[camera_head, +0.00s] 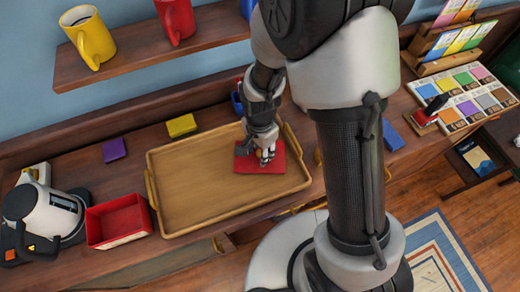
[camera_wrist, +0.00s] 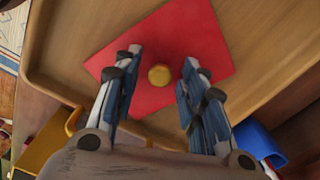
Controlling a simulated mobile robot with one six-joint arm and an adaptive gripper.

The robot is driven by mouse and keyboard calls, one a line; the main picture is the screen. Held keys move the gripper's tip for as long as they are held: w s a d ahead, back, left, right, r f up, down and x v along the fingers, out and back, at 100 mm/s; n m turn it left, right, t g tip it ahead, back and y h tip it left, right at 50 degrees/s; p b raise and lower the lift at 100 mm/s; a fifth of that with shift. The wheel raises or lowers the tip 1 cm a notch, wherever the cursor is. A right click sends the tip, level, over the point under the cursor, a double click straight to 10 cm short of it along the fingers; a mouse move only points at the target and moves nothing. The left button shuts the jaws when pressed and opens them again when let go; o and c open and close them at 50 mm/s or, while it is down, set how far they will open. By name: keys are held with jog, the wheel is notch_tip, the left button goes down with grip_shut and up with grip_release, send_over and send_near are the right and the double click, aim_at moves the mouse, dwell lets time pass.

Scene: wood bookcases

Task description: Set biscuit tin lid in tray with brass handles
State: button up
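The biscuit tin lid is a flat red square (camera_head: 262,161) with a small round yellow knob. It lies in the right part of the wooden tray with brass handles (camera_head: 195,195). In the wrist view the lid (camera_wrist: 190,40) appears flat on the tray floor (camera_wrist: 75,30). My gripper (camera_head: 265,158) is low over the lid. In the wrist view my gripper (camera_wrist: 162,70) is open, with one finger on each side of the knob (camera_wrist: 160,75) and a gap on both sides. Finger contact with the lid cannot be told.
A red open box (camera_head: 118,221) and a white kettle (camera_head: 48,212) stand left of the tray. Purple (camera_head: 114,150) and yellow (camera_head: 182,125) blocks lie behind it. A shelf with mugs (camera_head: 90,38) overhangs the back. The tray's left part is bare.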

notch_tip(320, 180, up, 12)
jog(key=p, duration=0.3)
jog(key=shift+p, duration=0.4)
jog(key=s+d+r+n+t, duration=0.2)
jog(key=s+d+r+n, duration=0.3)
jog(key=r, duration=0.5)
jog(key=s+d+r+n+t, duration=0.2)
jog(key=s+d+r+n, duration=0.3)
jog(key=s+r, duration=0.3)
notch_tip(320, 180, up, 2)
jog(key=shift+s+d+t, duration=0.15)
jog(key=shift+s+t, duration=0.15)
jog(key=shift+s, duration=0.1)
